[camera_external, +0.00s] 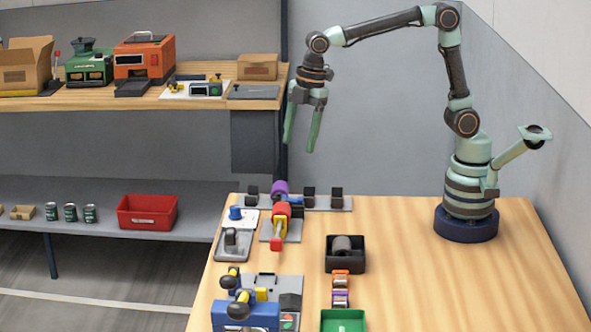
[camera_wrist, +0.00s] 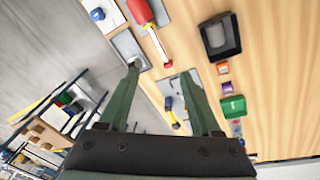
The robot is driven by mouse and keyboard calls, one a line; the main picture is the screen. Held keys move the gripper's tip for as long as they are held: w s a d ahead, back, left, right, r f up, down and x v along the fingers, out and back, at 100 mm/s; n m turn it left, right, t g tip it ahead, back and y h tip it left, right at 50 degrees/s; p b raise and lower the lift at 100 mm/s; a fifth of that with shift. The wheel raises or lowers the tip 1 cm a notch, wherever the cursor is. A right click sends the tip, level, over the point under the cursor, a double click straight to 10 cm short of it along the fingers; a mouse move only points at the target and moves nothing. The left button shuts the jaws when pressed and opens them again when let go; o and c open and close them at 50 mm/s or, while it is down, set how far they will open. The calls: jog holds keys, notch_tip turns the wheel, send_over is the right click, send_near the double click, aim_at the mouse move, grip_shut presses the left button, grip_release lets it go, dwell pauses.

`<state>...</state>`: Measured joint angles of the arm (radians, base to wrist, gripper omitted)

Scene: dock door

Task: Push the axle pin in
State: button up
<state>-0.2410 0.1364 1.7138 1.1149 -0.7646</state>
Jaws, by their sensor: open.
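My gripper (camera_external: 299,150) is open and empty, pointing down, high above the far left part of the table. In the wrist view its two green fingers (camera_wrist: 160,71) are spread apart with nothing between them. No part is clearly recognisable as the axle pin. A grey rail (camera_external: 330,203) with several black blocks lies at the table's far edge, with a purple round part (camera_external: 280,188) on it. A red part with yellow (camera_external: 281,214) lies just in front, on a grey plate; it also shows in the wrist view (camera_wrist: 139,12). A grey cylinder (camera_external: 342,243) sits in a black tray (camera_external: 346,266).
A blue knob (camera_external: 236,213) and a grey block (camera_external: 232,238) stand at the left edge. A blue fixture (camera_external: 245,315) with yellow-and-black handles, small orange and purple boxes, and a green tray (camera_external: 343,321) are nearer. The table's right side is clear. Shelves stand left.

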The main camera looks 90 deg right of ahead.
aim_at(277, 239)
jog(key=w+a+f+n+g, duration=0.2)
jog(key=w+a+f+n, duration=0.35)
jog(key=a+f, duration=0.25)
jog(key=shift+n, duration=0.45)
jog(key=f, duration=1.2)
jog(key=shift+s, duration=0.3)
jog(key=shift+c, duration=0.3)
grip_shut()
